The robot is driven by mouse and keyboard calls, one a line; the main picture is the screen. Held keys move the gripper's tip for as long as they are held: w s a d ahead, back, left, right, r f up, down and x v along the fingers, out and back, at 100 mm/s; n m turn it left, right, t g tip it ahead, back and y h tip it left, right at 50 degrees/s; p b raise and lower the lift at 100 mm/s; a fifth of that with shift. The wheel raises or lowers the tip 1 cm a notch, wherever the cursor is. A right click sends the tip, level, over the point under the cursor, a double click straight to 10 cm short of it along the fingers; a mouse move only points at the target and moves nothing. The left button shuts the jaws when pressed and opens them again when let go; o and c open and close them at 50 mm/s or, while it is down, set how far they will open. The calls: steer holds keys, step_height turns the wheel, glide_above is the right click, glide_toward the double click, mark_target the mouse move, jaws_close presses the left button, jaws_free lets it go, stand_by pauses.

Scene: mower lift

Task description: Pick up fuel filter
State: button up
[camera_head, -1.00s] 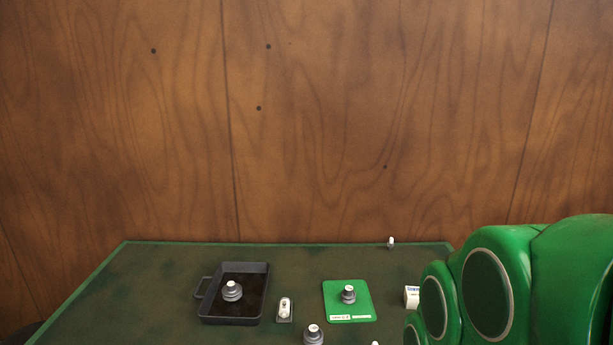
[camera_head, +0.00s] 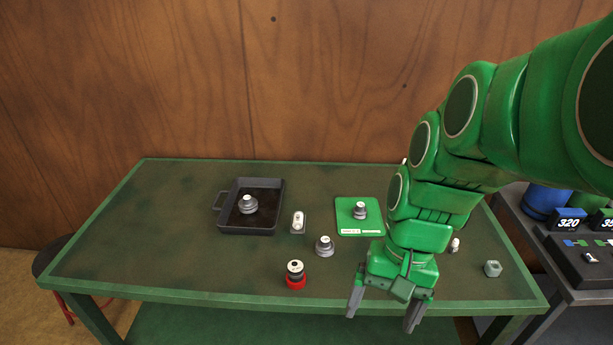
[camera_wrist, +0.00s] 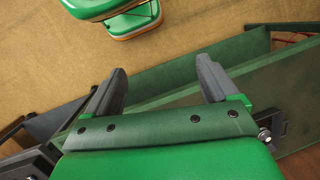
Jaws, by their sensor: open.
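My gripper (camera_head: 382,318) is open and empty, in front of the table's near edge, fingers pointing down. In the wrist view its two fingers (camera_wrist: 162,68) are spread, with nothing between them. I cannot tell for sure which part is the fuel filter. A small white capsule-like part lies on a dark base (camera_head: 298,221) between the tray and green mat. Another small white part (camera_head: 455,245) stands right of my arm. Grey stepped parts sit in the black tray, on the green mat (camera_head: 345,224) and on the bare table (camera_head: 324,246).
The green table (camera_head: 150,240) has a free left side. The black tray (camera_head: 270,224) is left of the mat. A part with a red base (camera_head: 295,274) is near the front edge. A grey-green block (camera_head: 493,268) is at right, beside a bench with displays (camera_head: 569,222).

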steer(key=w+a+f+m+y, duration=0.2)
steer(key=w+a+m, duration=0.15)
steer(key=w, duration=0.55)
steer(key=w+a+f+m+y, duration=0.2)
steer(key=w+a+y, duration=0.15)
steer(key=w, duration=0.65)
steer(key=w+a+f+m+y, duration=0.2)
steer(key=w+a, duration=0.2)
steer(key=w, duration=0.5)
steer(key=m+t+y, duration=0.2)
steer(key=m+y, duration=0.2)
steer(key=m, duration=0.5)
glide_toward(302, 218)
steer(key=x, duration=0.3)
steer(key=shift+f, duration=0.1)
steer(key=shift+x, duration=3.8)
steer(key=shift+c, duration=0.3)
